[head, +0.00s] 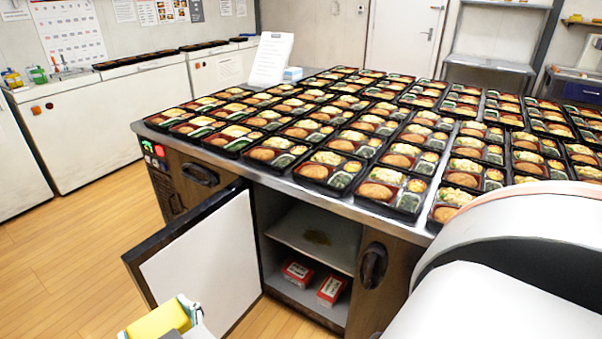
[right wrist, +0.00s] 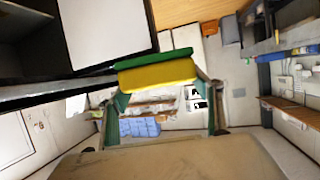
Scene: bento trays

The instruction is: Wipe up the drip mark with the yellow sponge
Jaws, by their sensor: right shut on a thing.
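The yellow sponge (head: 155,322) is at the bottom left of the head view, partly cut off by the frame's edge. In the right wrist view the sponge (right wrist: 158,76) shows its yellow body and a green layer. My right gripper (right wrist: 160,84) is shut on it and holds it in the air, in front of the open cabinet door. The drip mark (head: 317,237) is a brownish stain on the pale shelf (head: 290,232) inside the open cabinet. The sponge is apart from the mark, outside the cabinet. My left gripper is not in view.
The open cabinet door (head: 205,262) swings out at the left of the opening. Two red-and-white boxes (head: 297,272) (head: 331,289) sit below the shelf. The counter (head: 235,164) above is crowded with bento trays. The wooden floor (head: 60,265) at left is clear.

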